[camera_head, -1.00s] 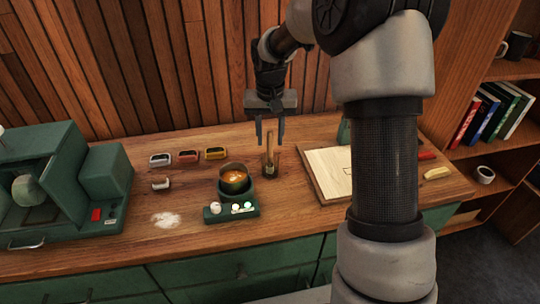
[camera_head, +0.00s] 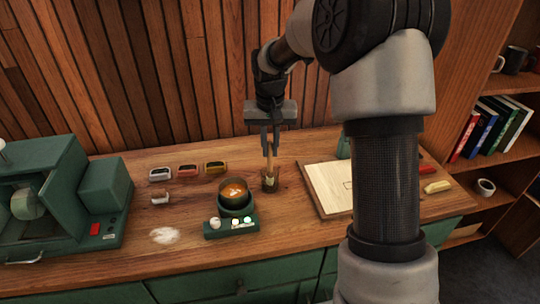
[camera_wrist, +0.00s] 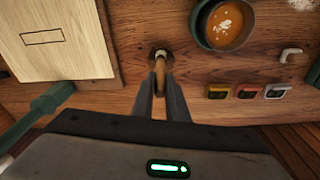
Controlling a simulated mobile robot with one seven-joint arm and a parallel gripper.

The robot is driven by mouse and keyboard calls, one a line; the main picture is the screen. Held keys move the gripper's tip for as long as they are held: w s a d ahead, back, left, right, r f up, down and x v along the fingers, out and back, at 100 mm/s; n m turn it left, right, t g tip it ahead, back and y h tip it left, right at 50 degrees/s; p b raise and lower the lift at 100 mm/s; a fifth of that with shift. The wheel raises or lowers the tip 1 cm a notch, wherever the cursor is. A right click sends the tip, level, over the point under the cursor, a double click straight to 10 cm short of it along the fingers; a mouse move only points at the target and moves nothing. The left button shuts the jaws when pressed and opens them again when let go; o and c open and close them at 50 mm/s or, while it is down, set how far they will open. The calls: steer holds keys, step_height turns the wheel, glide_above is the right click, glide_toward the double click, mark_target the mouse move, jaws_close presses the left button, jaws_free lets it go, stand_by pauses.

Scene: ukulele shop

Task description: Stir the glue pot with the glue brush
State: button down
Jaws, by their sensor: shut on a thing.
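My gripper (camera_head: 270,150) is shut on the brush's wooden handle, above the jar. In the wrist view the handle (camera_wrist: 161,72) runs between my fingertips (camera_wrist: 161,88). The glue pot (camera_head: 235,194), a dark round pot with amber glue and a pale patch on top, sits on a green heater base (camera_head: 231,229) left of the jar. It also shows at the top of the wrist view (camera_wrist: 224,24).
Three small boxes, white (camera_head: 160,174), brown-red (camera_head: 188,171) and yellow (camera_head: 215,168), lie behind and left of the pot. A pale wooden board (camera_head: 335,186) lies right of the jar. A green machine (camera_head: 70,190) stands at the left.

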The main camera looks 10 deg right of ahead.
steer(key=r, duration=0.8)
steer(key=shift+s+a, duration=0.1)
steer(key=shift+a, duration=0.15)
steer(key=s+a+r+t+y+p, duration=0.15)
steer(key=s+a+r+p, duration=0.25)
steer(key=s+a+r, duration=0.4)
step_height(320, 180, down, 14)
steer(key=b, duration=0.8)
steer(key=shift+w+a+b, duration=0.2)
steer(key=shift+a+b, duration=0.1)
steer(key=shift+a, duration=0.15)
steer(key=shift+g, duration=0.25)
